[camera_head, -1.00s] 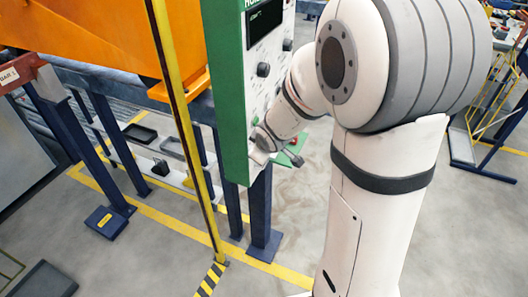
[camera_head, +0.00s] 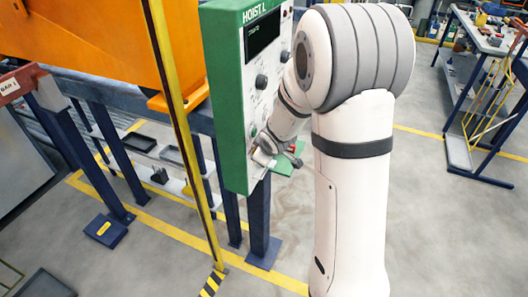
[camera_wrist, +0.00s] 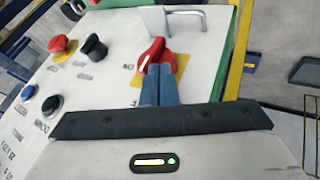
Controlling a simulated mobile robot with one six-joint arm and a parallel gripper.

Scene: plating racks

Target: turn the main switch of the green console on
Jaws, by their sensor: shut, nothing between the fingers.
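The green console (camera_head: 228,100) stands upright with a pale front panel, a dark display and "HOIST" lettering. In the wrist view, its panel (camera_wrist: 125,75) carries a red rotary handle (camera_wrist: 152,54) with a white mark, on a yellow plate. My gripper (camera_wrist: 164,70) is shut and empty. Its bluish fingertips are right at the red handle and overlap its lower part in the picture; I cannot tell whether they touch. In the head view, my gripper (camera_head: 264,157) is at the lower part of the panel, and the handle is hidden there.
A red mushroom button (camera_wrist: 62,45), black knobs (camera_wrist: 93,47) and a blue button (camera_wrist: 28,92) sit left of the handle. A metal bracket (camera_wrist: 186,14) stands out beyond it. A yellow post (camera_head: 180,120) rises left of the console.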

